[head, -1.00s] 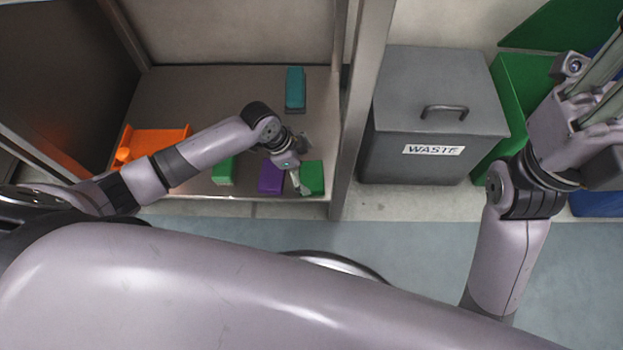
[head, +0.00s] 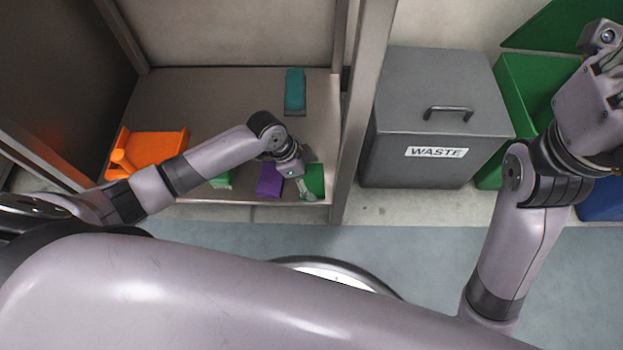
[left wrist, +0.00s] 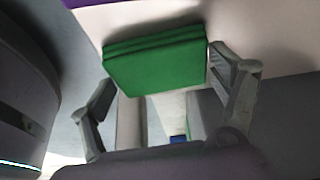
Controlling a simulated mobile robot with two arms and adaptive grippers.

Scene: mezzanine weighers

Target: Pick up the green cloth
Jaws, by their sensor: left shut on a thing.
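The green cloth (head: 316,178) is a folded, layered block at the front right of the metal shelf, just right of a purple folded item (head: 270,179). In the left wrist view the green cloth (left wrist: 155,62) lies at the shelf's edge between the fingers. My left gripper (head: 306,189) is shut on the cloth, covering part of its left side in the head view. The cloth appears still at shelf level. My right gripper (head: 608,75) is partly cut off at the right edge, and its finger state cannot be made out.
Another green item (head: 221,181) lies left of the purple one, partly hidden by my left arm. An orange object (head: 155,147) is at the shelf's left and a teal item (head: 295,90) at the back. A shelf post (head: 362,110) and grey WASTE bin (head: 438,95) stand to the right.

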